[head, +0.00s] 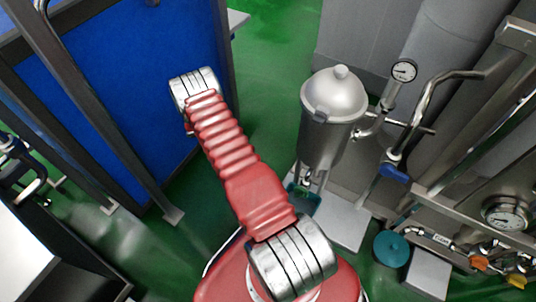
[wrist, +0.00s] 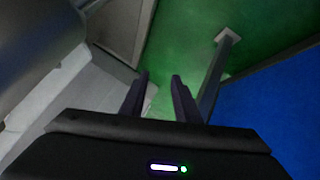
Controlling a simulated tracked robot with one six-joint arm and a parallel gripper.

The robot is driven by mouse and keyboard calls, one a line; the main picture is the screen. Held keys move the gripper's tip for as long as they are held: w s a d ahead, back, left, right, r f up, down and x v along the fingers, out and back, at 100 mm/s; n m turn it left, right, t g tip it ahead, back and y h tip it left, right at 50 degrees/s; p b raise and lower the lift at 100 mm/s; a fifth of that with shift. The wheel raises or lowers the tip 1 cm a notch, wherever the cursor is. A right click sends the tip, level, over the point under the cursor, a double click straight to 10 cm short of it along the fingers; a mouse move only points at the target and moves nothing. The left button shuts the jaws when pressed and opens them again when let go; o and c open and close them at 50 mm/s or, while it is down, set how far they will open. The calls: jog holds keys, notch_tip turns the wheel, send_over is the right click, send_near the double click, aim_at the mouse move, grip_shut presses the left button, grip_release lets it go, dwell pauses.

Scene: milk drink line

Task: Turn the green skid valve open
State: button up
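I cannot make out a green valve for certain in either view. In the head view a blue valve handle (head: 393,172) sits on the pipework right of a steel filter vessel (head: 334,110). Orange-yellow handles (head: 479,262) show on small fittings at the lower right edge. My gripper (wrist: 160,77) shows in the wrist view with its two dark fingers apart and nothing between them. It points toward green floor and a grey base, away from any valve that I can see. In the head view my red arm hides the gripper.
A blue panel (head: 130,85) with dark frame posts stands at the left. A pressure gauge (head: 404,71), pipes and a second gauge (head: 505,215) crowd the right. A teal round item (head: 391,248) is on the floor side. Green floor (head: 275,60) is open at the back.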

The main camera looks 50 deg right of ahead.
jog(key=w+a+r+n+t+y, duration=0.1)
jog(key=w+a+r+t, duration=0.25)
jog(key=w+r, duration=0.55)
jog(key=w+a+r+n+t+y, duration=0.1)
jog(key=w+a+r+t, duration=0.4)
jog(key=r, duration=0.8)
jog(key=a+r+n+t+y, duration=0.1)
jog(key=a+r+n+y, duration=0.1)
jog(key=a+r, duration=0.7)
jog(key=a+r+n+t+y, duration=0.15)
jog(key=a+r, duration=0.45)
jog(key=r, duration=0.6)
jog(key=s+a+r+n+g+y, duration=0.1)
jog(key=s+a+r+n+y, duration=0.2)
jog(key=s+a+r, duration=0.4)
jog(key=s+a+r+n+y, duration=0.2)
jog(key=s+a+r, duration=0.3)
jog(key=s+a, duration=0.35)
jog(key=s+f+n+g, duration=0.1)
jog(key=s, duration=1.2)
jog(key=s+f+g+h, duration=0.1)
jog(key=s+g, duration=0.1)
jog(key=s, duration=1.2)
jog(key=shift+f+n+g, duration=0.3)
jog(key=shift+f+n, duration=0.05)
